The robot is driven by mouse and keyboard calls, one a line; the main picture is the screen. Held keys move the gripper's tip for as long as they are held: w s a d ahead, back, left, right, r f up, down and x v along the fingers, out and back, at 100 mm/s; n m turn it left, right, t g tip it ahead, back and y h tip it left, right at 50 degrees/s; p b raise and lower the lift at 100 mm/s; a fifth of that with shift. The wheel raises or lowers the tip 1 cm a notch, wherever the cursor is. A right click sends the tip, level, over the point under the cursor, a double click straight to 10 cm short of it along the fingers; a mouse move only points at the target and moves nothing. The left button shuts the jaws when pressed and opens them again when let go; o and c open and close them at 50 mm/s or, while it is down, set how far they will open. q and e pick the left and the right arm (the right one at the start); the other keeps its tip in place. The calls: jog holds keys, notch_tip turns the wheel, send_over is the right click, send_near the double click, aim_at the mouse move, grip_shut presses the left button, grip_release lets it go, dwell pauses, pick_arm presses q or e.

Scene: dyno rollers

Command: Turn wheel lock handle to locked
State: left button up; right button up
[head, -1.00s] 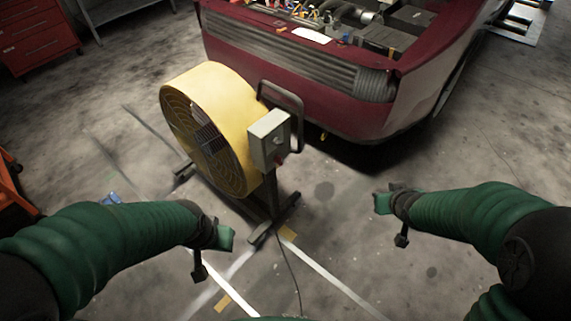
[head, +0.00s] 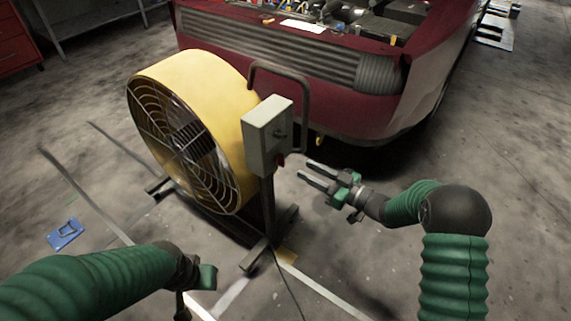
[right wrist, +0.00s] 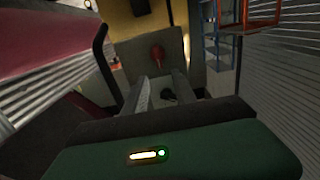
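A yellow drum fan (head: 215,95) on a dark stand carries a grey control box (head: 268,135) on its side. A small red handle (head: 281,160) sits low on the box; it also shows in the right wrist view (right wrist: 157,53) on the box face. I cannot tell whether this is the wheel lock handle. My right gripper (head: 304,169) is open and empty. Its fingers point at the box, just right of the red handle and apart from it. My left gripper (head: 207,277) is low, in front of the fan; its fingers do not show clearly.
A dark red car (head: 330,75) with its front open stands behind the fan. A bent tube handle (head: 303,105) rises behind the box. A cable (head: 288,290) runs along the floor. A blue item (head: 65,235) lies at left. Floor at right is clear.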

aim_at(284, 158)
jog(key=b+x, duration=0.2)
jog(key=x, duration=0.5)
jog(key=shift+w+a+f, duration=0.1)
jog(key=shift+w+a, duration=0.1)
jog(key=shift+w, duration=0.05)
jog(key=shift+w+a, duration=0.3)
jog(key=shift+a, duration=0.15)
grip_shut()
